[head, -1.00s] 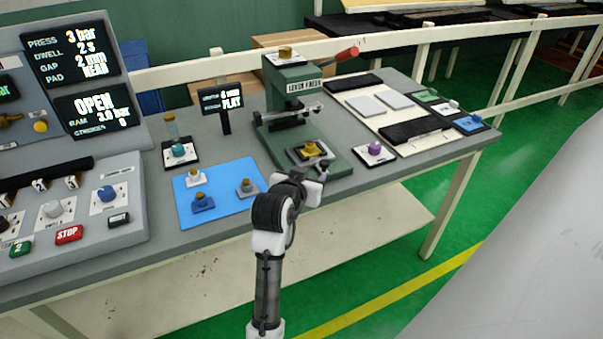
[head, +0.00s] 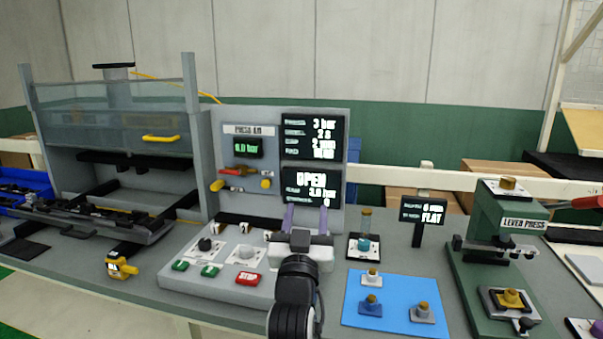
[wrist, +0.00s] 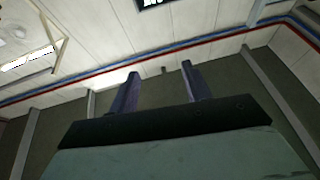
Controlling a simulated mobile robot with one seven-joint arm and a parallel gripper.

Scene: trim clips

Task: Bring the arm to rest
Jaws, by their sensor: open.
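My gripper (head: 305,220) is in the head view, in front of the press control panel, with its two purple fingers pointing up and apart. It is open and holds nothing. The wrist view shows the same spread fingers (wrist: 160,90) with empty space between them, against the wall. My arm rises from the bottom middle of the head view and hides part of the control panel (head: 190,277).
The press (head: 110,140) stands at the left, with a yellow device (head: 120,266) in front. A blue mat (head: 392,318) with several small brass-topped parts lies right of my arm. A green lever press (head: 490,255) stands further right.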

